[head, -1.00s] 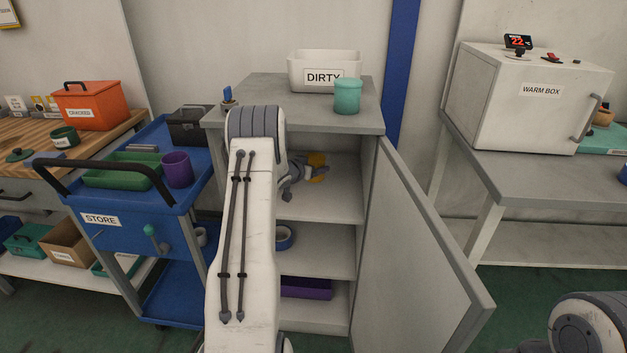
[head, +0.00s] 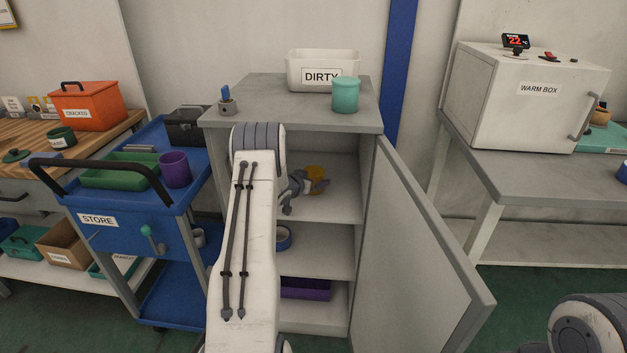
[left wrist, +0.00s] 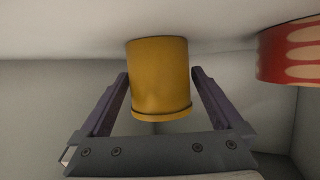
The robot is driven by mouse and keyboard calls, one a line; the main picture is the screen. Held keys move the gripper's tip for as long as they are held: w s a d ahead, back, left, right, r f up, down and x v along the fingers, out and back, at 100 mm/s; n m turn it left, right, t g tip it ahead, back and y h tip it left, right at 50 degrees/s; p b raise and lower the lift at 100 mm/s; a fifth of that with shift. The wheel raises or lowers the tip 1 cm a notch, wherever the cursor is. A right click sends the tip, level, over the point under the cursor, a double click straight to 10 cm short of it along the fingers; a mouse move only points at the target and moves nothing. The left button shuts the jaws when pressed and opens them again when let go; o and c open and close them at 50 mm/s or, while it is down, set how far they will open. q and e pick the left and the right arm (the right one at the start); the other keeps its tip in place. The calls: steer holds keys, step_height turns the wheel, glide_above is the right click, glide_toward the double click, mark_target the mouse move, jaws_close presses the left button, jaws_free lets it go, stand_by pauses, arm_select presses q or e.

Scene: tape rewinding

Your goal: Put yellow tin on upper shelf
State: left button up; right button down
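The yellow tin (head: 314,173) is inside the open cabinet, at the upper shelf (head: 335,205). My left gripper (head: 318,184) reaches in around it, partly hidden by my arm. In the left wrist view, the tin (left wrist: 159,80) is between the two purple-grey fingers, whose tips lie close against its sides. My left gripper looks shut on it. The tin's end is at or very near the pale surface at the top of that view; whether it touches I cannot tell. My right gripper is out of view.
A red patterned container (left wrist: 290,52) is beside the tin in the left wrist view. The cabinet door (head: 425,245) stands open to the right. Lower shelves hold a blue ring (head: 284,238) and a purple bin (head: 306,288). A blue cart (head: 120,235) stands left.

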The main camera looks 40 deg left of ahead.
arm_select(q)
steer(key=shift+s+r, duration=0.1)
steer(key=shift+r, duration=0.05)
steer(key=v, duration=1.1)
steer(key=shift+s+r+p, duration=0.2)
steer(key=shift+s+p, duration=0.15)
steer(key=shift+p, duration=0.05)
